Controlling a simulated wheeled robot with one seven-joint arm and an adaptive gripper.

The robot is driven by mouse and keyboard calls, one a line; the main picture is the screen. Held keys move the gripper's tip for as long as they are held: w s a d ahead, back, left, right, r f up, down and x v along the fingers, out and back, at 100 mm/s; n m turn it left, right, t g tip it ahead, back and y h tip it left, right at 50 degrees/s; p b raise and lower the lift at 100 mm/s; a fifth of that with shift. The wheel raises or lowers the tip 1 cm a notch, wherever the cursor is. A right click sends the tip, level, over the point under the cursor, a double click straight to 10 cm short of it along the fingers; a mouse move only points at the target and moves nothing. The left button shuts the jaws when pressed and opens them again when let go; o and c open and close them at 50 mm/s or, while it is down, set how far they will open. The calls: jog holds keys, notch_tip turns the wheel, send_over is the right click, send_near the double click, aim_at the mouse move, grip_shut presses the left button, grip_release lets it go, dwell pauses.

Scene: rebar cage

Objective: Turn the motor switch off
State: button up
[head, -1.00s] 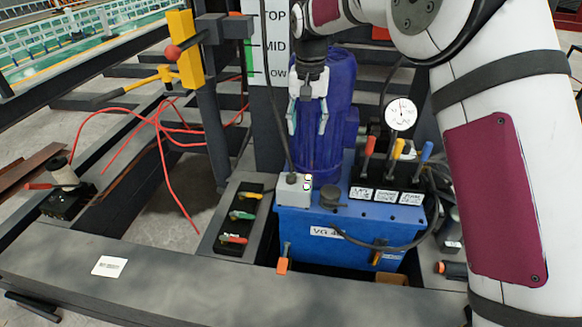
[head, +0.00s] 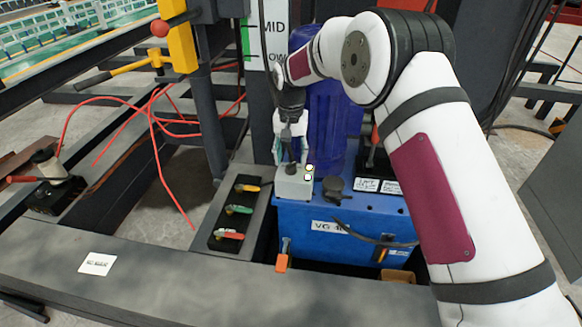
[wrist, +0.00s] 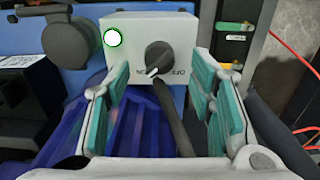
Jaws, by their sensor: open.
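The motor switch box (head: 293,184) is a small light grey box on top of the blue hydraulic unit (head: 330,225). In the wrist view the box (wrist: 183,32) has a black rotary knob (wrist: 158,57) with a white pointer mark, and a lit green-white lamp (wrist: 113,38) beside it. My gripper (head: 290,160) is just above and behind the box in the head view. In the wrist view my gripper (wrist: 165,95) is open, its teal-padded fingers on either side of the knob and apart from it.
The blue motor cylinder (head: 335,110) stands close beside my gripper. Several coloured valve handles (head: 238,211) lie left of the unit. A black cap (head: 334,186) is right of the box.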

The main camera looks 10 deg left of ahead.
aim_at(291, 164)
jog(key=shift+f+b, duration=0.3)
jog(key=shift+f, duration=1.25)
jog(key=c, duration=1.2)
jog(key=shift+o, duration=0.2)
